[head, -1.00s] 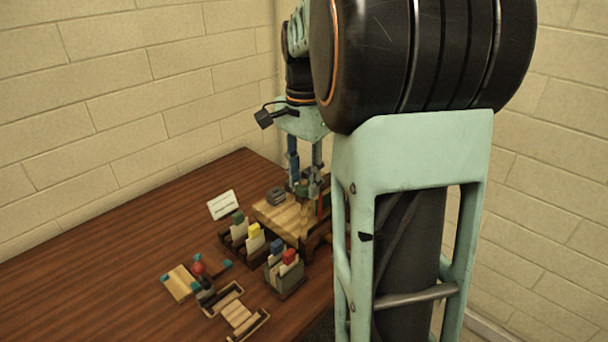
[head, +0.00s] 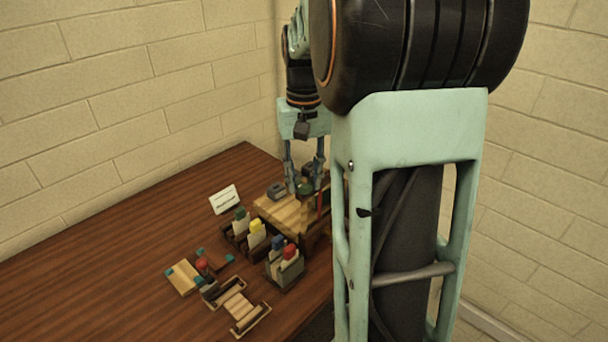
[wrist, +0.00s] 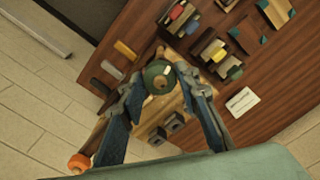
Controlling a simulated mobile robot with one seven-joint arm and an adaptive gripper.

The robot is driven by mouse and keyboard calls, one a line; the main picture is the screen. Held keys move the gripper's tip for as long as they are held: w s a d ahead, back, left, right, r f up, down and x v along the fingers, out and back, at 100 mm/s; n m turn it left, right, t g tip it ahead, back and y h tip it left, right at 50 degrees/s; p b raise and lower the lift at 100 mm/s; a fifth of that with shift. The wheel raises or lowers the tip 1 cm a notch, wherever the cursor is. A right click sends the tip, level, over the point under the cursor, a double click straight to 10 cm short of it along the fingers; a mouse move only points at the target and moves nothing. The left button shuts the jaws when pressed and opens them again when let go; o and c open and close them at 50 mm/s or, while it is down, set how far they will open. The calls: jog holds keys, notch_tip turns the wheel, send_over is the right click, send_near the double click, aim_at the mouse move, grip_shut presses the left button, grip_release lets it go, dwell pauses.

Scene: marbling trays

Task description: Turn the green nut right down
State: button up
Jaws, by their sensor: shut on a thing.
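The green nut (wrist: 156,70) is a round knob-like piece with a hole in its top, seen from above in the wrist view. It sits over the pale wooden block (head: 281,213) at the table's right end and also shows, small, in the head view (head: 305,188). My gripper (wrist: 159,79) has a finger on each side of the nut and is shut on it, pointing down. In the head view my gripper (head: 305,184) stands over the block. The nut's underside and any gap below it are hidden.
Racks with coloured-topped cards (head: 257,236) and a grey holder (head: 286,268) stand close in front of the block. A white sign (head: 224,199) stands to the left. Small wooden trays (head: 236,306) lie nearer. The table's left part is clear.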

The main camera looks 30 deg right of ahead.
jog(key=n, duration=0.4)
jog(key=shift+r+n+p, duration=0.1)
jog(key=shift+n+p, duration=0.2)
jog(key=shift+p, duration=0.05)
jog(key=n, duration=0.3)
jog(key=shift+n, duration=0.4)
jog(key=n+p, duration=0.1)
jog(key=n, duration=0.2)
jog(key=shift+w, duration=0.1)
jog(key=shift+n, duration=2.1)
jog(key=shift+r, duration=0.1)
jog(key=o, duration=1.2)
jog(key=shift+c, duration=0.2)
notch_tip(320, 180, up, 12)
